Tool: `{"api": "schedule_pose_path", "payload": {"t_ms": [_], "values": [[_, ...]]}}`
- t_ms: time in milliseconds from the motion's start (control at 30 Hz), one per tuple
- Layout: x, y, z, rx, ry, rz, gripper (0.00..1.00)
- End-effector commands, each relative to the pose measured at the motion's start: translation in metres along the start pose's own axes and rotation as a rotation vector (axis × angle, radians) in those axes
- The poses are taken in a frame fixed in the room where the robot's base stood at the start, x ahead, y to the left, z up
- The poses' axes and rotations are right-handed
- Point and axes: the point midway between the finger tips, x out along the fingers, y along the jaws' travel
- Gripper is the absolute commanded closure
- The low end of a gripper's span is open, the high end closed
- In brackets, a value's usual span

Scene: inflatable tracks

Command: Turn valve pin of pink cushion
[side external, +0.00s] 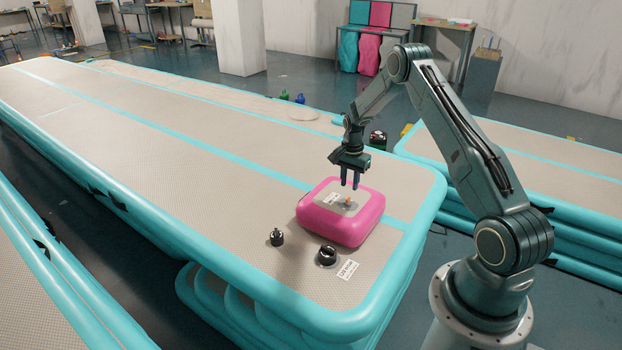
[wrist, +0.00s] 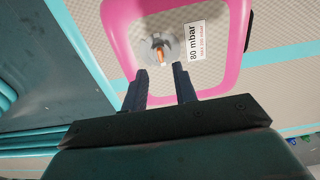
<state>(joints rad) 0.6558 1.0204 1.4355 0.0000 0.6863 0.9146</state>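The pink cushion (side external: 341,228) lies on the grey-topped inflatable track near its front right corner. Its top is grey with a pink rim, which also shows in the wrist view (wrist: 239,40). The valve pin (wrist: 161,55) is a small orange piece in a pale round valve seat on the cushion's top; it also shows small in the side view (side external: 348,202). My gripper (side external: 350,187) is above the cushion, pointing down, its fingers apart and empty. In the wrist view the fingertips (wrist: 160,72) are on either side of the line to the pin, with clear space between them.
A white "80 mbar" label (wrist: 195,42) is beside the valve. On the track (side external: 190,130) are a black valve cap (side external: 276,238), a black round fitting (side external: 327,255) and a white label (side external: 348,270). The track behind and left of the cushion is largely clear.

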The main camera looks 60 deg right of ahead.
Motion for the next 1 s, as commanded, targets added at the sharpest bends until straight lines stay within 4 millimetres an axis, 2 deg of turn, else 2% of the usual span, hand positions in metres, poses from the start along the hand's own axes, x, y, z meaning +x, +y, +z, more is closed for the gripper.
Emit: {"api": "schedule_pose_path", "payload": {"t_ms": [200,400,800,833,967,1000], "values": [[0.032,0.0,0.0,0.0,-0.001,0.001,0.72],[0.05,0.0,0.0,0.0,0.0,0.0,0.72],[0.055,0.0,0.0,0.0,0.001,-0.001,0.72],[0.055,0.0,0.0,0.0,0.001,-0.001,0.74],[0.055,0.0,0.0,0.0,0.001,-0.001,0.99],[0.055,0.0,0.0,0.0,0.0,-0.001,1.0]]}}
